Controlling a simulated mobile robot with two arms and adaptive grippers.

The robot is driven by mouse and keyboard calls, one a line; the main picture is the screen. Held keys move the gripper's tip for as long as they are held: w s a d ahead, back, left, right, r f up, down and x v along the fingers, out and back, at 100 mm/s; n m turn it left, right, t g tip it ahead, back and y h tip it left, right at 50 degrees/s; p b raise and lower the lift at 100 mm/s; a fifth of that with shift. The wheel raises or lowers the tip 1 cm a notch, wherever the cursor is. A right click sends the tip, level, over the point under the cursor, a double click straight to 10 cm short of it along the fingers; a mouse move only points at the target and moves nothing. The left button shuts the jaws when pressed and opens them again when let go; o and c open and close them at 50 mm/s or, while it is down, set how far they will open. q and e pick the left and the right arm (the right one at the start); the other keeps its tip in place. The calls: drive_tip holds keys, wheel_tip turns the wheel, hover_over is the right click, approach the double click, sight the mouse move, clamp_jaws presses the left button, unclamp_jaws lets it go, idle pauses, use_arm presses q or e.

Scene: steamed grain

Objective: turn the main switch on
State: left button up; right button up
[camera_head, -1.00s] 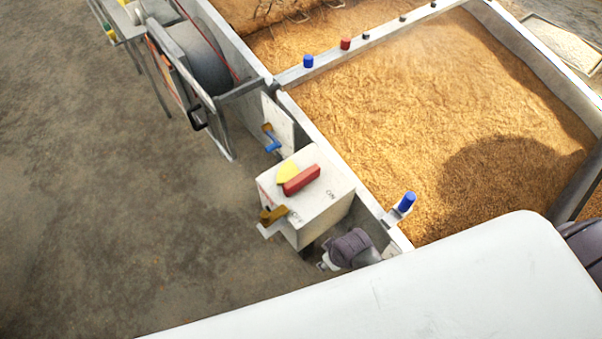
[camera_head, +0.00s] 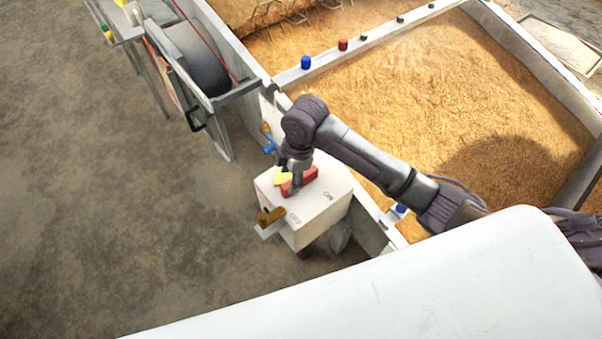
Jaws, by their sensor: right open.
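The main switch is a white box (camera_head: 318,222) with "ON" and "OFF" marked on its top. A red handle (camera_head: 306,177) with a yellow pointed tip (camera_head: 283,178) sits on top, the tip toward the upper left. My right gripper (camera_head: 291,180) is over the handle from above, at the joint of the yellow and red parts, with its fingers apart. The arm partly hides the handle, and I cannot tell whether the fingers touch it. My left gripper is not in view.
A brown-knobbed lever (camera_head: 270,217) sticks out of the box's left side. A blue-handled lever (camera_head: 268,147) is behind it. Grain (camera_head: 430,90) fills the bin to the right. A machine with a dark drum (camera_head: 197,60) stands upper left. The floor at left is clear.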

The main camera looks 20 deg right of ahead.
drive_tip(key=w+d+r+n+h, duration=0.2)
drive_tip(key=w+d+r+n, duration=0.2)
drive_tip(key=r, duration=0.2)
drive_tip(key=shift+g, duration=0.4)
wheel_tip(320, 180, down, 14)
drive_tip(key=shift+r, duration=0.15)
clamp_jaws()
